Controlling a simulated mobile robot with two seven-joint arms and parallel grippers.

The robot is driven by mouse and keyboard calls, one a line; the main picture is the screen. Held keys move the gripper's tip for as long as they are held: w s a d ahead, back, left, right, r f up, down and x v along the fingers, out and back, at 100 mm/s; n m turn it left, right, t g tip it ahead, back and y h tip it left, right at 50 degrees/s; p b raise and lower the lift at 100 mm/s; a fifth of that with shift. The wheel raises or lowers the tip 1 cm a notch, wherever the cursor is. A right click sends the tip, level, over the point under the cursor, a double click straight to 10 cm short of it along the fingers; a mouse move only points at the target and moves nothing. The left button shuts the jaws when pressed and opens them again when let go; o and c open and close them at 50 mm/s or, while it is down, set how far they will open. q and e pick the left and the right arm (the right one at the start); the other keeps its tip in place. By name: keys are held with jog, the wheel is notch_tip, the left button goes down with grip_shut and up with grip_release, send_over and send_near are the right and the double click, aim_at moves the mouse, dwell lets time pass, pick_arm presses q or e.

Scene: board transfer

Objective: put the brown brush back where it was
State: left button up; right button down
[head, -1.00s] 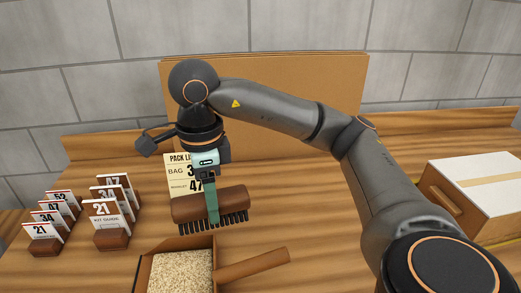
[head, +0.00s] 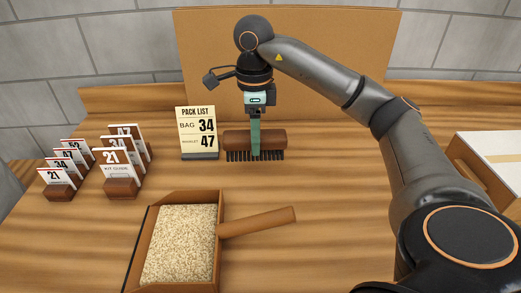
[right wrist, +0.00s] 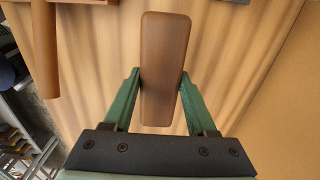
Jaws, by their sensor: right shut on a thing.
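The brown brush (head: 273,139) has a rounded wooden back and a row of dark bristles pointing down. My right gripper (head: 255,150) is shut on the middle of the brush, one green finger on its near side in the head view. The right wrist view shows both green fingers against the sides of the brush (right wrist: 164,60). The brush is upright beside the pack list sign (head: 197,132), at its right, near the back of the table. I cannot tell whether the bristles touch the table. My left gripper is not in view.
A brown dustpan (head: 219,255) full of pale grains stands in front, its handle (head: 260,222) pointing right. Numbered cards in brown holders (head: 122,188) stand at left. A cardboard panel (head: 330,60) stands behind. A box (head: 495,165) is at right. Table right of the brush is clear.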

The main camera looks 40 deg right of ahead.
jog(key=d+f, duration=0.1)
jog(key=w+f, duration=0.1)
jog(key=shift+d+f, duration=0.4)
jog(key=shift+w+d+f, duration=0.25)
jog(key=shift+d+f, duration=0.25)
jog(key=shift+f, duration=0.1)
notch_tip(320, 180, down, 3)
jog(key=shift+d+f+b, duration=0.1)
jog(key=shift+f+b, duration=0.05)
jog(key=shift+b, duration=0.2)
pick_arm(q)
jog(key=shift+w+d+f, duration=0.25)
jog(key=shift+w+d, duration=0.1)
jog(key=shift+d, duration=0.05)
pick_arm(e)
jog(key=shift+w, duration=0.1)
jog(key=shift+f, duration=0.15)
jog(key=shift+c, duration=1)
grip_release()
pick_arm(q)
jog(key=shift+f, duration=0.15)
